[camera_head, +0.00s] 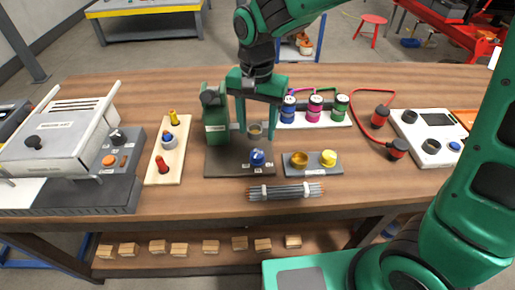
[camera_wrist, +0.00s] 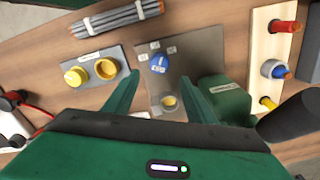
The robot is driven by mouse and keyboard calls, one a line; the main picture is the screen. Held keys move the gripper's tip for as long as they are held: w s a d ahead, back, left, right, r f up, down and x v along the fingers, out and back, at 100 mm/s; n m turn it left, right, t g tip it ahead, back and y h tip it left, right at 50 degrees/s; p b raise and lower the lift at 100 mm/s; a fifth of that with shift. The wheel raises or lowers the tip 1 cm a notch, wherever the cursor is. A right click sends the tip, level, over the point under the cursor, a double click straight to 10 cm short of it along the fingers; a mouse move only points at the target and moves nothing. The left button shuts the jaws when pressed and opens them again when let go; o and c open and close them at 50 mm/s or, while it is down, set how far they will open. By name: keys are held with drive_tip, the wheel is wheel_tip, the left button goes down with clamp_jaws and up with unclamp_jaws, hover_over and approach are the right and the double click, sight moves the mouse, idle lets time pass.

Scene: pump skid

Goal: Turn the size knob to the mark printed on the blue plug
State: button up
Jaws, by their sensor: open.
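The blue size knob (camera_head: 257,157) sits on the front of a dark base plate (camera_head: 225,163), with several small white labels around it. It also shows in the wrist view (camera_wrist: 159,63), where the label print is too small to read. The blue plug (camera_head: 168,139) stands in the middle of a wooden board at the left, between a yellow and a red plug. It shows at the right of the wrist view (camera_wrist: 274,69); no mark on it is readable. My gripper (camera_head: 257,136) is open and empty, pointing down over the plate behind the knob, apart from it.
A green block (camera_head: 215,115) stands on the plate left of my gripper, and a small brass cup (camera_head: 254,129) sits between the fingers' lines. A grey plate with yellow and brass cups (camera_head: 313,171) lies to the right. Grey rods (camera_head: 286,191) lie in front.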

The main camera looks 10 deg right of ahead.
sight(257, 153)
wheel_tip(257, 153, down, 9)
idle(0.4)
drive_tip(key=c, duration=1)
